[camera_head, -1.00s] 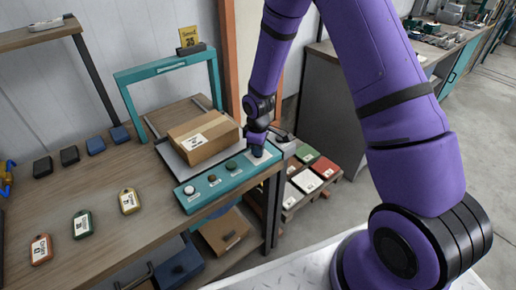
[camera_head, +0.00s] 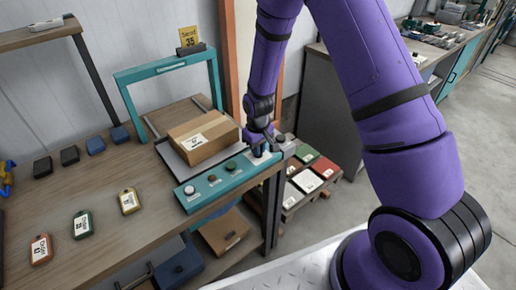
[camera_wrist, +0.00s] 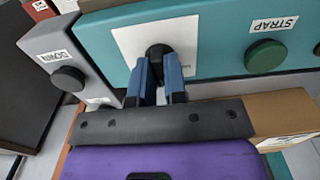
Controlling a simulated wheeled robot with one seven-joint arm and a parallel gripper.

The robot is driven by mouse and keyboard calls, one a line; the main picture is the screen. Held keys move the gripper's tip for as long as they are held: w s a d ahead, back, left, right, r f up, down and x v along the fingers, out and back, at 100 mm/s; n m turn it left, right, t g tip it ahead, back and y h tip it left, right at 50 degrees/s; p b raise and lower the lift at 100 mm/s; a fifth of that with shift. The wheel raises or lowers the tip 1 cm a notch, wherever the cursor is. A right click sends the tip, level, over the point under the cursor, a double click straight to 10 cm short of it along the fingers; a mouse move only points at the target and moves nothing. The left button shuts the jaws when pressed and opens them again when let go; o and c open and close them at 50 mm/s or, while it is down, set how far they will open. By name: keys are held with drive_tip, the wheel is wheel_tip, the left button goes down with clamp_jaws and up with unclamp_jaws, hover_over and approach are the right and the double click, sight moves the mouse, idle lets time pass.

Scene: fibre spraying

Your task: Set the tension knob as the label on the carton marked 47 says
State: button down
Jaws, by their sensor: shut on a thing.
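The tension knob (camera_wrist: 158,50) is a small black knob on a white plate (camera_wrist: 128,42) of the teal control panel (camera_wrist: 215,25) in the wrist view. The two blue fingers of my gripper (camera_wrist: 160,72) are shut on its sides. In the head view, my gripper (camera_head: 261,151) is at the panel's right end and largely covers the knob. The knob's scale is mostly hidden or too small to read. A brown carton (camera_head: 216,126) with a white label lies behind the panel. Its number and text are too small to read.
A green button (camera_wrist: 265,57) marked STRAP is right of the knob. A grey box with a black DOWN button (camera_wrist: 68,79) is on the left. A teal arch (camera_head: 128,75) stands behind the carton. Several tags lie on the bench (camera_head: 105,175).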

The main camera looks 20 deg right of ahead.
idle(0.4)
drive_tip(key=c, duration=1.2)
unclamp_jaws()
drive_tip(key=shift+o, duration=0.2)
drive_tip(key=shift+r, duration=0.15)
wheel_tip(320, 180, up, 11)
drive_tip(key=shift+f, duration=0.2)
